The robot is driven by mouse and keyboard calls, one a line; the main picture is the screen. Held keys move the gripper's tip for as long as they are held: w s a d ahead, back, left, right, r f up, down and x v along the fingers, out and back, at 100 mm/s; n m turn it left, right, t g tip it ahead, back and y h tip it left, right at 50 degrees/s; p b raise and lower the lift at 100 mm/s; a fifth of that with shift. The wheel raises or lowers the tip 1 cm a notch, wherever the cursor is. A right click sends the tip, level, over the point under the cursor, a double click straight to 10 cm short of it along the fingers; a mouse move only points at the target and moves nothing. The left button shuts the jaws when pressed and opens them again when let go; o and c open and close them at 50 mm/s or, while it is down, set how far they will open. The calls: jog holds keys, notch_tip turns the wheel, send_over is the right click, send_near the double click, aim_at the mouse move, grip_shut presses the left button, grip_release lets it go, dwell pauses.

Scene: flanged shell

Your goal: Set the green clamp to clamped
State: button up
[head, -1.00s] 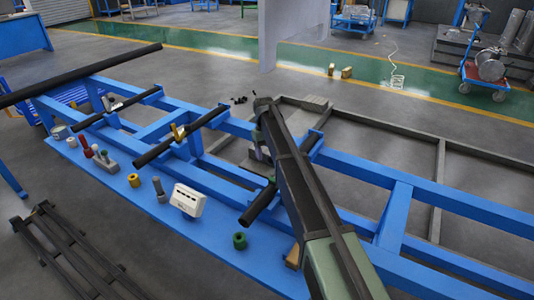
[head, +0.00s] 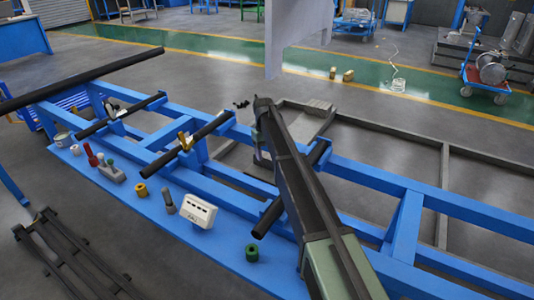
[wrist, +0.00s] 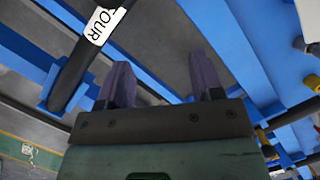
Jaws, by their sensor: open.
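My gripper (wrist: 158,60) is open and empty in the wrist view, its two purple-grey fingers apart near a dark bar (wrist: 72,72) that carries a white label reading "OUR". In the head view my arm hides the fingers and part of the blue frame behind them. I cannot make out a green clamp in either view. A yellow clamp-like piece (head: 184,141) sits on a dark bar of the frame, left of my arm. A short green ring (head: 252,252) lies on the blue shelf.
The blue frame (head: 400,232) and its dark cross bars surround my arm. The blue shelf (head: 222,250) holds a white box (head: 197,210), a yellow ring (head: 141,189), a grey cylinder (head: 168,201) and other small parts. A long dark bar (head: 80,78) lies at the far left.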

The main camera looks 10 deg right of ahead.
jog(key=p+v, duration=1)
jog(key=v, duration=0.1)
jog(key=shift+p, duration=0.3)
jog(key=shift+f, duration=0.1)
jog(key=s+d+m+t, duration=0.1)
jog(key=s+d, duration=0.1)
jog(key=s, duration=1.1)
jog(key=s+d+m+t, duration=0.1)
jog(key=s+d, duration=0.2)
jog(key=s, duration=1)
jog(key=s+d+m, duration=0.1)
jog(key=s+d, duration=0.2)
jog(key=s, duration=1)
jog(key=shift+s+f+m+t+y, duration=0.25)
jog(key=shift+m+t+y, duration=0.05)
jog(key=shift+t, duration=0.1)
